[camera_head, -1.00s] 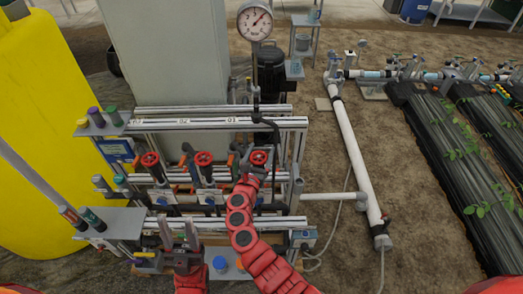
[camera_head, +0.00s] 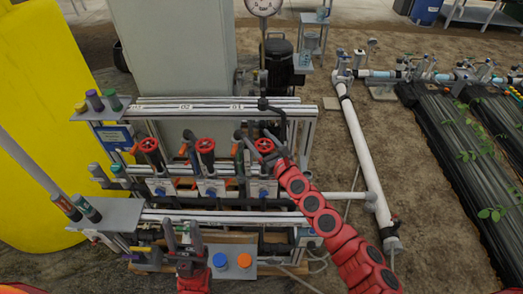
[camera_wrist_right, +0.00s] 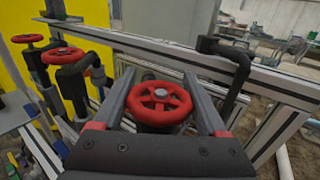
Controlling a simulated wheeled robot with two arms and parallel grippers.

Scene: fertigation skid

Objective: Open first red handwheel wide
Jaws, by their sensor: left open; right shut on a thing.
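Three red handwheels stand in a row on the skid: the left one (camera_head: 148,145), the middle one (camera_head: 205,145) and the right one (camera_head: 264,145). My right gripper (camera_head: 267,150) is at the right handwheel, partly covering it in the head view. In the right wrist view this handwheel (camera_wrist_right: 158,99) lies between the two fingers of my right gripper (camera_wrist_right: 162,98), which are shut on its rim from both sides. The other two handwheels show at the left there. My left gripper (camera_head: 181,236) is open and empty, low in front of the skid.
Metal rails (camera_head: 215,108) with number labels run behind the handwheels. A black bent pipe (camera_wrist_right: 232,62) rises close to the right of the held handwheel. Blue and orange caps (camera_head: 220,260) sit on a front plate. A yellow tank (camera_head: 50,110) stands left; a white pipe (camera_head: 358,150) runs at the right.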

